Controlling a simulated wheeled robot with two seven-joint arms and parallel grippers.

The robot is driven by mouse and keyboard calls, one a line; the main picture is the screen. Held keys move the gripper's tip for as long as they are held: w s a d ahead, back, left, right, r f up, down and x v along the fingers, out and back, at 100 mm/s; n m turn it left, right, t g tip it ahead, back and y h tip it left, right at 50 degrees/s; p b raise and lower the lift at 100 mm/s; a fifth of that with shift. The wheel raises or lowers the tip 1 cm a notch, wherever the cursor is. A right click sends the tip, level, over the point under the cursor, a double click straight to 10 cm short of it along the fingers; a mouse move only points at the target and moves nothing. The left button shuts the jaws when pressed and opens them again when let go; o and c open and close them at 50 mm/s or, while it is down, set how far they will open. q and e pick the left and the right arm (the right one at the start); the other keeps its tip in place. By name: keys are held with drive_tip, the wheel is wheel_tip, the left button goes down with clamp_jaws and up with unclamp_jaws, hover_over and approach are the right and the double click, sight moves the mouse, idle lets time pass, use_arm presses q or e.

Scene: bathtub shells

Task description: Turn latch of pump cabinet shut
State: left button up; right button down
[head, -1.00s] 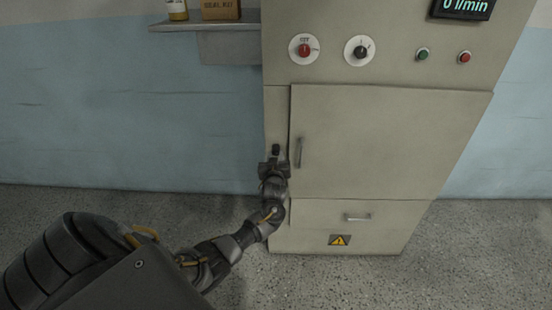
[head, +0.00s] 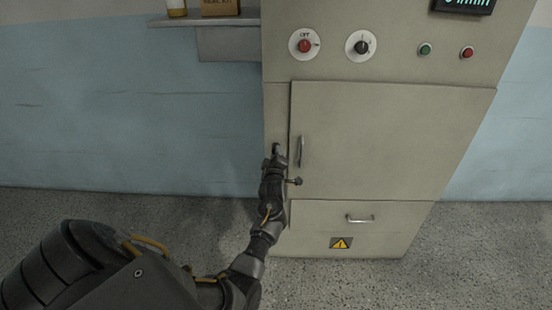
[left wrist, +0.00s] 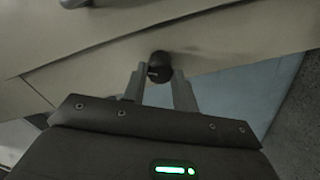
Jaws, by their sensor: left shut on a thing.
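The grey pump cabinet (head: 278,235) stands against the wall, with its large door (head: 390,140) seemingly closed or nearly so. The latch (head: 275,147) is a small black knob on the narrow strip left of the door's handle edge. In the left wrist view the latch knob (left wrist: 158,66) sits between my two fingers. My left gripper (head: 274,158) is shut on the latch and hides much of it in the head view. The latch's exact angle cannot be told. My right gripper is not in view.
The door's bar handle (head: 300,151) is just right of my gripper. A drawer (head: 385,213) is below the door; dials and buttons (head: 361,45) are above it. A wall shelf (head: 210,20) holds a bottle and a box at the upper left. The floor left is clear.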

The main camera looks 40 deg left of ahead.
use_arm(q)
drive_tip(key=shift+d+n+b, duration=0.1)
drive_tip(key=shift+n+b, duration=0.6)
drive_tip(key=shift+n, duration=2.3)
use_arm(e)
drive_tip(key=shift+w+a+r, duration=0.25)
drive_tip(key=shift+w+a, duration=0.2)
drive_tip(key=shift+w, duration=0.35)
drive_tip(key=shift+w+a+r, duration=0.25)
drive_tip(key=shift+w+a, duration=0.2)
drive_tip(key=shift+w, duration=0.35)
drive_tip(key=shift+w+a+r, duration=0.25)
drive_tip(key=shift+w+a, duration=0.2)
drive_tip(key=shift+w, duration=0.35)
use_arm(q)
drive_tip(key=o, duration=1)
drive_tip(key=shift+c, duration=0.2)
